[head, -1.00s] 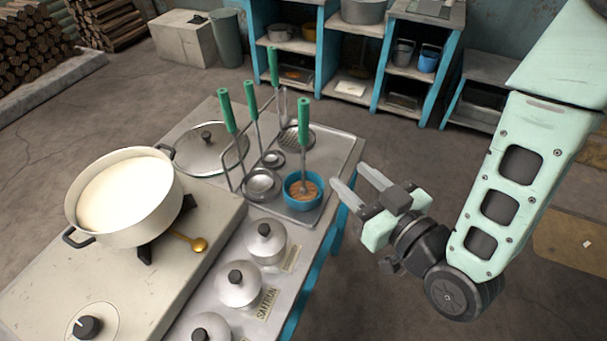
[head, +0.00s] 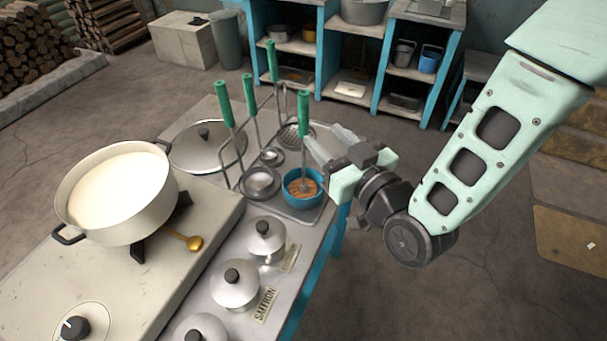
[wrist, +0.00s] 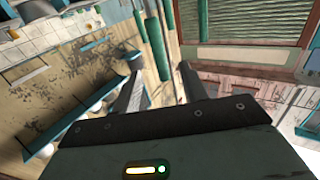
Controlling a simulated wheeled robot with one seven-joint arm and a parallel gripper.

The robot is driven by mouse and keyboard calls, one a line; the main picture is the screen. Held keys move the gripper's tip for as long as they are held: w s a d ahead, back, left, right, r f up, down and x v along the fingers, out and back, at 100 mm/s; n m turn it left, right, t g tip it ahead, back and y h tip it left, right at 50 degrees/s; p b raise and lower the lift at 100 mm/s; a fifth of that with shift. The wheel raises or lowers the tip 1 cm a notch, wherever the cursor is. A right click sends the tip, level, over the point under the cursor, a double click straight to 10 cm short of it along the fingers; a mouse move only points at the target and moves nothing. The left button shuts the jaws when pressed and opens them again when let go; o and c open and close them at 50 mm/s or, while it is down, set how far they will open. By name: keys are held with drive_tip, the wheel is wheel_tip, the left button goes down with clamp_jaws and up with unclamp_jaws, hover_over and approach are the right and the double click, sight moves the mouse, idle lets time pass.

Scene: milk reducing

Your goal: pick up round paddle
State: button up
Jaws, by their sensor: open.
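Several green-handled tools stand upright at the rack on the counter. One has its green handle (head: 304,112) above the blue bowl (head: 289,190), and its lower end meets a round brown surface inside. Another ends in a perforated round head (head: 290,136). I cannot tell for certain which is the round paddle. My gripper (head: 321,135) is open and empty, just right of the handle above the bowl.
Lidded jars (head: 264,240) line the counter front. Open floor lies right of the counter.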

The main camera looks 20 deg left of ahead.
sight(306, 120)
drive_tip(key=p+x, duration=0.3)
drive_tip(key=x, duration=0.5)
drive_tip(key=shift+w+a+f, duration=0.2)
drive_tip(key=shift+w+a, duration=0.05)
drive_tip(key=shift+w, duration=0.05)
clamp_jaws()
